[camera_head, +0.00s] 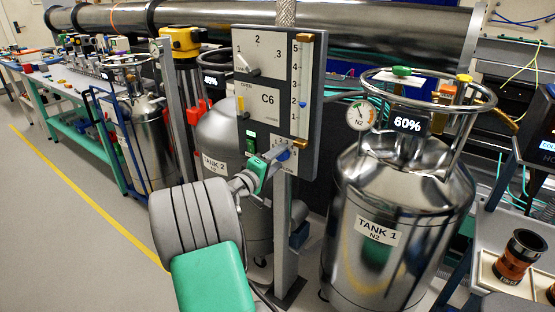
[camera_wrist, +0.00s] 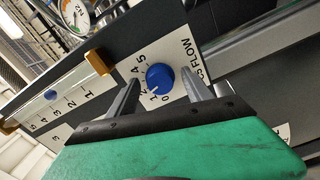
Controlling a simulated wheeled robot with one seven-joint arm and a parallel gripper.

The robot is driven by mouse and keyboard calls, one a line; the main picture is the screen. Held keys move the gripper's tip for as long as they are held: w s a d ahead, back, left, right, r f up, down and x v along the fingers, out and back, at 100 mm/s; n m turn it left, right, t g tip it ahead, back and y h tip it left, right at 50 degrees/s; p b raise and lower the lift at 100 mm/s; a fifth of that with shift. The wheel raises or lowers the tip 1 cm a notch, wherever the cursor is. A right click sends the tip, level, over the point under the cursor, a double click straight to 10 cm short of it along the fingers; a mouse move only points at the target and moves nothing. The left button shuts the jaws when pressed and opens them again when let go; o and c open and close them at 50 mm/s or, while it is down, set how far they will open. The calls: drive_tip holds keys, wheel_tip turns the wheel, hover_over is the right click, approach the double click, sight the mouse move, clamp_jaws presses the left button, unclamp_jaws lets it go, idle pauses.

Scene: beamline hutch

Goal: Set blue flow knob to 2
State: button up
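The blue flow knob (camera_wrist: 160,77) sits on a panel plate marked FLOW, with a number scale around it. Its white mark points down-left in the wrist view, close to the 1. My gripper (camera_wrist: 159,80) is open, with one finger on each side of the knob and a visible gap at each side. In the head view my gripper (camera_head: 269,158) reaches the lower part of the C6 panel (camera_head: 268,98) and partly hides the knob (camera_head: 284,155).
A flow tube (camera_head: 300,85) with brass ends stands on the panel's right side, its blue float near 2. A selector dial (camera_head: 257,55) is above. TANK 1 (camera_head: 400,220) stands close at right, TANK 2 (camera_head: 217,130) behind. The floor at left is clear.

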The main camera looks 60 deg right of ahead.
drive_tip(key=w+a, duration=0.1)
drive_tip(key=a, duration=0.6)
drive_tip(key=shift+w+a, duration=0.15)
drive_tip(key=shift+a, duration=0.25)
